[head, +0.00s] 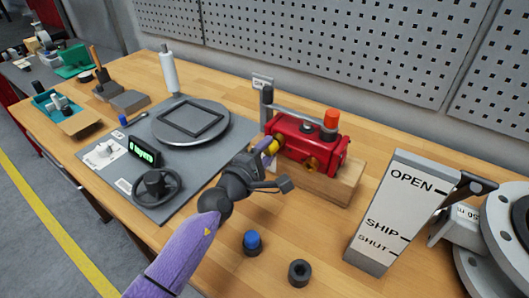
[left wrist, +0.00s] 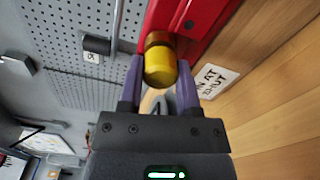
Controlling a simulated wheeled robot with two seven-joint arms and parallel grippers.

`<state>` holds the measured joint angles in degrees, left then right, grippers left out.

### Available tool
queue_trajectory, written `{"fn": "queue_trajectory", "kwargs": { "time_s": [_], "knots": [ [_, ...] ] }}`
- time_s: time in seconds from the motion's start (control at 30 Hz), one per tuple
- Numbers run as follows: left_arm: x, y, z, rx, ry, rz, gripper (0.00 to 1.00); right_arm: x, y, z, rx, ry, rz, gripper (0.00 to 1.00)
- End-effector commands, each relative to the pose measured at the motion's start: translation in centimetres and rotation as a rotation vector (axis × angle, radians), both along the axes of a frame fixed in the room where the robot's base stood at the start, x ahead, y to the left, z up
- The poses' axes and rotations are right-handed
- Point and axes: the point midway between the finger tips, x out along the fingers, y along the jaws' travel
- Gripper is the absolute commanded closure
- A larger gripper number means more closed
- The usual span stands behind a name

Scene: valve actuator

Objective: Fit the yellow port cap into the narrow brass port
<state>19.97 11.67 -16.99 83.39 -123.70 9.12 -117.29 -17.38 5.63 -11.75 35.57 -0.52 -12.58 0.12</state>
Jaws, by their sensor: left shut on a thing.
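The red valve actuator (head: 318,145) lies on a wooden block on the bench. The yellow port cap (left wrist: 160,67) is between the purple fingertips of my left gripper (left wrist: 159,85). It also shows in the head view (head: 272,146), at the left end of the red body. My left gripper (head: 268,152) is shut on the cap. In the left wrist view the cap lines up with a brass port (left wrist: 158,38) on the red body and appears to meet it. How deep it sits cannot be told. Another brass port (head: 312,164) faces the front. My right gripper is out of view.
A white-grey OPEN/SHIP/SHUT sign block (head: 388,210) stands at the right. A blue-topped plug (head: 252,241) and a dark ring (head: 300,272) lie in front. A grey mat (head: 205,178) with a handwheel (head: 157,184) is at the left. Bare bench lies near the front.

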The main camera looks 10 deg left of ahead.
Motion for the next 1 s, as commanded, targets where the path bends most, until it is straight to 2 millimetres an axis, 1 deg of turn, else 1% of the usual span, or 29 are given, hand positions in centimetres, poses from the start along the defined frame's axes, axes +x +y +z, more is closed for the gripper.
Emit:
{"fn": "queue_trajectory", "kwargs": {
  "time_s": [0.13,0.17,0.2,0.27,0.3,0.33,0.57,0.63,0.73,0.83,0.9,1.0],
  "knots": [
    [0.3,-0.2,0.0,0.0,0.0,-0.001,1.0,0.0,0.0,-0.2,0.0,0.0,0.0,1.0],
    [0.3,-0.2,0.0,0.0,0.0,-0.001,0.53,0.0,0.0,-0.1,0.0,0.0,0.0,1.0],
    [0.3,-0.1,0.0,0.0,0.0,0.0,0.45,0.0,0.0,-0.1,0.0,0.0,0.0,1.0],
    [0.3,-0.1,0.0,0.0,0.0,0.0,0.32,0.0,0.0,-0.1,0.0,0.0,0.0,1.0],
    [0.3,-0.1,0.0,0.0,0.0,0.0,0.23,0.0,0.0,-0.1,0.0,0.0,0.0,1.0],
    [0.3,-0.1,0.0,0.0,0.0,0.0,0.17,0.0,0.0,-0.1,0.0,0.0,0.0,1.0],
    [0.3,-0.1,0.0,0.0,0.0,0.0,0.16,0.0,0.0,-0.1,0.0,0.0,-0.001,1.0],
    [-0.2,0.1,0.1,0.0,0.001,0.001,0.16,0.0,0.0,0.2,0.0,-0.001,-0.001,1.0],
    [-1.9,0.7,0.3,0.001,0.002,0.001,0.16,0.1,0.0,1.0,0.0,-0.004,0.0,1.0],
    [-4.2,1.6,0.3,0.002,0.003,0.0,0.16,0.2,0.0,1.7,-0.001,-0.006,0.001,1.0],
    [-5.7,2.2,0.1,0.003,0.002,0.0,0.16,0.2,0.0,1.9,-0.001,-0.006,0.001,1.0],
    [-7.4,2.9,0.0,0.003,0.002,-0.001,0.16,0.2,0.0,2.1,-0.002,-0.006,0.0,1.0]
  ]
}}
